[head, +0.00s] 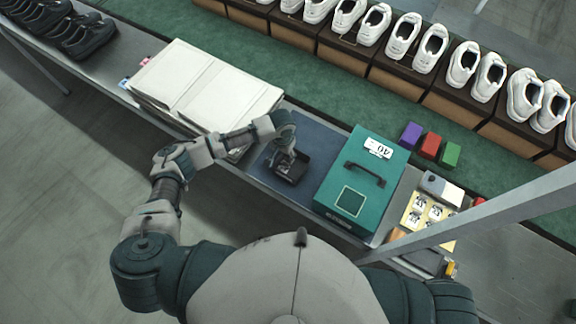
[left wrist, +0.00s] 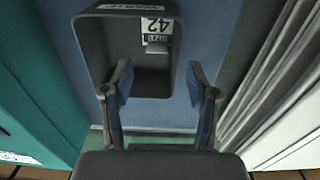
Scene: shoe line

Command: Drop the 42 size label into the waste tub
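The waste tub (head: 299,174) is a small dark open box on the blue mat beside the green shoe box. In the left wrist view, the tub (left wrist: 92,55) lies just beyond my fingers. The white 42 size label (left wrist: 157,32) shows inside the tub's opening, against the inner side near its lettered rim. My left gripper (head: 290,157) is over the tub. In the left wrist view, the left gripper's fingers (left wrist: 160,88) are spread apart with nothing between them. My right gripper is out of view.
A green box (head: 325,190) with a black handle stands right of the tub. Large pale folders (head: 205,85) lie left. A yellow sheet with labels (head: 434,212) and purple, red and green blocks (head: 430,146) are farther right. A grey bar (head: 490,215) crosses the right side.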

